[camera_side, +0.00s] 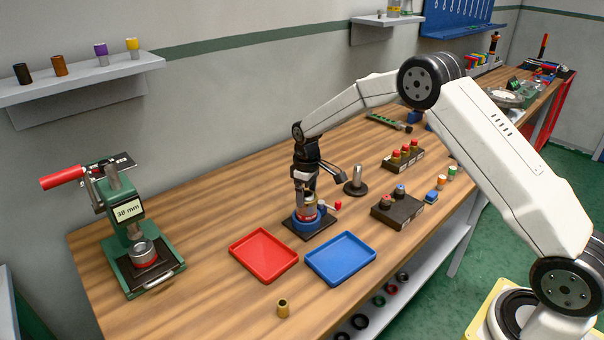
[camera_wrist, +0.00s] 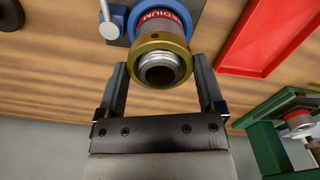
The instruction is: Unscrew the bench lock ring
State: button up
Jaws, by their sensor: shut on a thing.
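The bench lock ring is a brass-coloured ring (camera_wrist: 161,42) around a silver threaded pipe end (camera_wrist: 158,70) in the wrist view. Behind it is a blue collar with a red label reading "MEDIUM" (camera_wrist: 160,17). In the side view the blue bench vise (camera_side: 306,222) stands on a dark square plate on the bench. My gripper (camera_wrist: 160,75) has one finger on each side of the ring and is shut on it. In the side view my gripper (camera_side: 306,188) points down at the top of the vise and partly hides the ring.
A red tray (camera_side: 264,254) and a blue tray (camera_side: 340,258) lie empty in front of the vise. A grey post on a round base (camera_side: 356,184) stands close on the right. A green press (camera_side: 140,245) reading "38 mm" is at left. A small brass piece (camera_side: 283,308) stands near the front edge.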

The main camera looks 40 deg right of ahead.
jog(key=n, duration=1)
jog(key=shift+n, duration=0.3)
dwell(0.4)
jog(key=shift+n, duration=0.8)
jog(key=n, duration=0.6)
jog(key=shift+r+n, duration=0.1)
jog(key=shift+n, duration=0.2)
jog(key=n, duration=0.6)
jog(key=o, duration=1)
